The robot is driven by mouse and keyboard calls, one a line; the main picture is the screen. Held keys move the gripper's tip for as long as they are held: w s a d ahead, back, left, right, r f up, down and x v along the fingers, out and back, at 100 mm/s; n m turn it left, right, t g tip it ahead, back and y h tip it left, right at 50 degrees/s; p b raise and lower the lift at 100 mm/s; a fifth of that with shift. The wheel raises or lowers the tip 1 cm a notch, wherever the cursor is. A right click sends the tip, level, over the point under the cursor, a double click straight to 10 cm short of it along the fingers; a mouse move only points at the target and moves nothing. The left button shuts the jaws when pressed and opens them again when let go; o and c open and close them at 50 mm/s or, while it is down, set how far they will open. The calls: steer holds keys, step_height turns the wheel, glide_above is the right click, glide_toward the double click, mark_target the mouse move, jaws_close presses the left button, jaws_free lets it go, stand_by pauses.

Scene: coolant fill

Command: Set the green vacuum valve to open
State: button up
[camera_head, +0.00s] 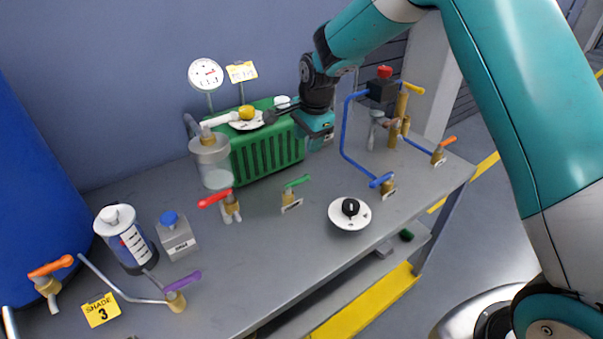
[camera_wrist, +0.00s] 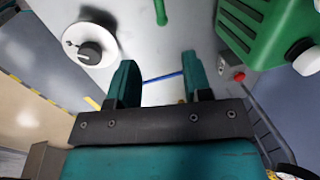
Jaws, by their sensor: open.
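The green valve (camera_head: 297,183) stands on the grey bench in front of the green ribbed unit. Its green lever sits on a brass body and slants up to the right in the head view. In the wrist view a green lever (camera_wrist: 160,12) shows at the top edge, partly cut off. My gripper (camera_wrist: 157,78) is open and empty, its two teal fingers apart, with the lever beyond them and not touching. In the head view my gripper (camera_head: 318,128) is above the bench, behind and to the right of the valve; its fingers are hard to make out there.
A white dial with black knob (camera_head: 349,212) stands right of the valve. The red-handled valve (camera_head: 216,198) and glass jar (camera_head: 210,160) are left. The green unit (camera_head: 267,150) is behind. Blue pipes (camera_head: 347,130) and a red-button box (camera_head: 382,88) stand at right.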

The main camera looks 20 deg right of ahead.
mark_target(301, 178)
steer(key=w+f+p, duration=0.1)
steer(key=f, duration=0.3)
steer(key=f+p, duration=0.1)
steer(key=f, duration=0.4)
steer(key=w+a+f+p, duration=0.1)
steer(key=f, duration=0.4)
steer(key=shift+w, duration=0.3)
steer(key=shift+d, duration=0.1)
jaws_close()
